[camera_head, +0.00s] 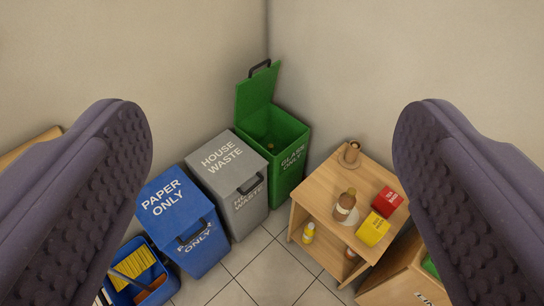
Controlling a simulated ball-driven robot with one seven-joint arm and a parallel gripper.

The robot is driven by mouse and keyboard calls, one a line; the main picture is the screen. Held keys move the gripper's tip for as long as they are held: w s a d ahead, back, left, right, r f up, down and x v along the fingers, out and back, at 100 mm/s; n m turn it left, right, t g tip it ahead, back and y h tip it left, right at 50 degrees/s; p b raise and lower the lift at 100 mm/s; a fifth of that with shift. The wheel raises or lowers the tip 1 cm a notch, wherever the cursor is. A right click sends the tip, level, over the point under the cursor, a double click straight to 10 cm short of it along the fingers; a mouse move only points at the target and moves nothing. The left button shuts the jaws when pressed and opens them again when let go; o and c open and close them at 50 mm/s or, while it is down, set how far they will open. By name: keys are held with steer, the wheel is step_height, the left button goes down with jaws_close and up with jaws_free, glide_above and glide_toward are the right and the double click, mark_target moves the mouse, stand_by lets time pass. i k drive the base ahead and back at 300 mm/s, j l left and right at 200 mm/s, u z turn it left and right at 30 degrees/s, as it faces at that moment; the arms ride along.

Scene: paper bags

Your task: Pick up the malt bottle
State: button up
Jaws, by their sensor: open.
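A brown bottle with a pale label (344,208), which may be the malt bottle, stands on the top of a small wooden shelf unit (318,199). Its label is too small to read. It seems to stand on or beside a pale round piece. My gripper (272,135) is open and empty, its two dark padded fingers wide apart at the left and right of the picture. The bottle shows between the fingers, right of the middle and well beyond them.
A yellow box (373,229) and red box (387,201) stand right of the bottle, a brown object (350,153) behind it. A yellow-labelled bottle (308,232) is below. Blue (177,212), grey (228,178) and open green (285,150) bins stand left. Tiled floor (262,262) is clear in front.

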mark_target(346, 203)
steer(key=z, duration=0.6)
steer(key=i+u, duration=0.25)
steer(key=i, duration=0.25)
steer(key=i+u, duration=0.25)
steer(key=i, duration=0.25)
steer(key=i+l+u, duration=0.25)
steer(key=i, duration=0.25)
